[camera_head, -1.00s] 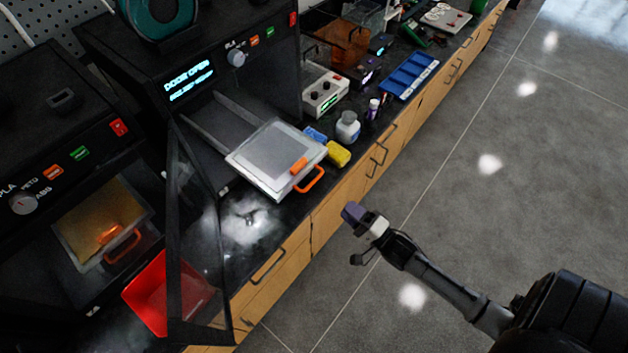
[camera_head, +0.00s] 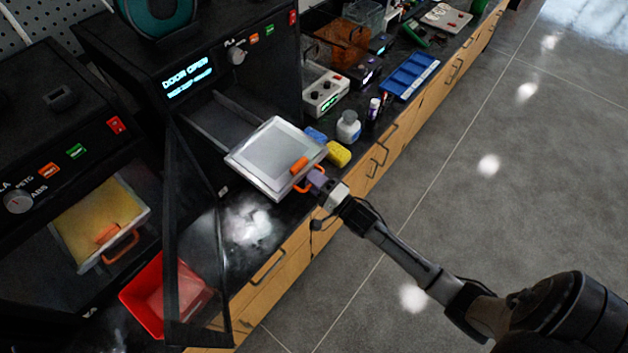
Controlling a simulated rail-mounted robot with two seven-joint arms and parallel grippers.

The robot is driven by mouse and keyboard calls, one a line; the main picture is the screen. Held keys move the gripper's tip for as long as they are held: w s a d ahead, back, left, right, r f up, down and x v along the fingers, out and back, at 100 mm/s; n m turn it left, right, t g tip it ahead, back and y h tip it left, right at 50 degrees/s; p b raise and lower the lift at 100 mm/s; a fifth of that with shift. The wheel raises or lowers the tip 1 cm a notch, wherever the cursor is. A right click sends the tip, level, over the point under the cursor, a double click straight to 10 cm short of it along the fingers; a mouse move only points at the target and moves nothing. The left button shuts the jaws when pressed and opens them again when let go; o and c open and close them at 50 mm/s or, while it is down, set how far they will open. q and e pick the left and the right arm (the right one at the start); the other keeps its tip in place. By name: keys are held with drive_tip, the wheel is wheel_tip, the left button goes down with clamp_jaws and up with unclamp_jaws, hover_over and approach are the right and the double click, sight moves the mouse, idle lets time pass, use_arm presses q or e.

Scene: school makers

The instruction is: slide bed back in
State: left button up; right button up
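The printer bed (camera_head: 272,153), a pale square plate with an orange clip and an orange front handle (camera_head: 304,186), sticks out of the open black printer (camera_head: 200,95) in the middle. The printer's display reads "DOOR OPEN", and its dark glass door (camera_head: 193,235) stands swung open to the left of the bed. I cannot tell whether the fingers are closed on the handle. My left gripper is not in view.
A second printer (camera_head: 60,170) stands at the left with its own bed inside. A red bin (camera_head: 150,300) sits below the open door. A yellow sponge (camera_head: 338,153), a white bottle (camera_head: 348,127) and a blue tray (camera_head: 409,75) lie right of the bed. The floor at right is clear.

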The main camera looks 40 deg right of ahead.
drive_tip(key=shift+c, duration=0.5)
clamp_jaws()
